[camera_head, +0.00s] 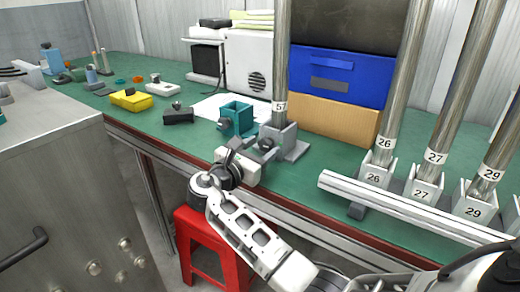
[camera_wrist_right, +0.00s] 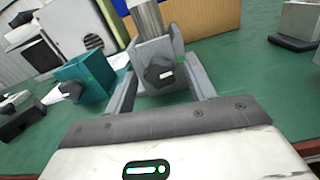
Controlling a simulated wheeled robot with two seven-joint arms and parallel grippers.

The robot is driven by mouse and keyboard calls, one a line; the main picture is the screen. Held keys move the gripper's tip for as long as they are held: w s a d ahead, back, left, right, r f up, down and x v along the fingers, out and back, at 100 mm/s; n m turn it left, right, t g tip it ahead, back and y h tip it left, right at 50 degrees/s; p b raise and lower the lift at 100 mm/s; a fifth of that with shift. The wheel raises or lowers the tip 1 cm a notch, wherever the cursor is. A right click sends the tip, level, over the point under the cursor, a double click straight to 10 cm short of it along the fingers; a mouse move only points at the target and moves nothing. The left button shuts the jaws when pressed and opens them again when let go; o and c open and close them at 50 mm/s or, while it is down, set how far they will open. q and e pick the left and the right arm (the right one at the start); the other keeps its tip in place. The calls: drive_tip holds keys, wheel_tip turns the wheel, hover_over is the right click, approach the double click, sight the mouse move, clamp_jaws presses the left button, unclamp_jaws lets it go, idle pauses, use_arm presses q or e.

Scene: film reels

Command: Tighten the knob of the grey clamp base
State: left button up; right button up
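The grey clamp base (camera_head: 289,148) stands on the green bench and holds an upright metal pole (camera_head: 281,75) labelled 57. In the right wrist view the base (camera_wrist_right: 150,51) faces me, with its dark faceted knob (camera_wrist_right: 160,75) in front. My right gripper (camera_head: 255,150) is at the base's front, close to the knob. Its two fingers are apart, one on each side of the knob in the wrist view. I cannot tell whether either finger touches it. My left gripper is not in view.
A teal clamp block (camera_head: 236,117) stands just left of the base. A white rail (camera_head: 400,207) and poles in numbered holders (camera_head: 425,188) are on the right. A blue box (camera_head: 340,75) on a cardboard box (camera_head: 335,117) stands behind. A red stool (camera_head: 205,238) is below.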

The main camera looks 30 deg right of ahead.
drive_tip(key=c, duration=0.8)
drive_tip(key=shift+m+p, duration=0.35)
drive_tip(key=shift+m, duration=0.25)
drive_tip(key=o, duration=1)
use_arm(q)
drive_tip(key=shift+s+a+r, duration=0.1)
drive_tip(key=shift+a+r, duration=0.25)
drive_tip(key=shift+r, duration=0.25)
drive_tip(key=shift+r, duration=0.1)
use_arm(e)
drive_tip(key=shift+a, duration=0.15)
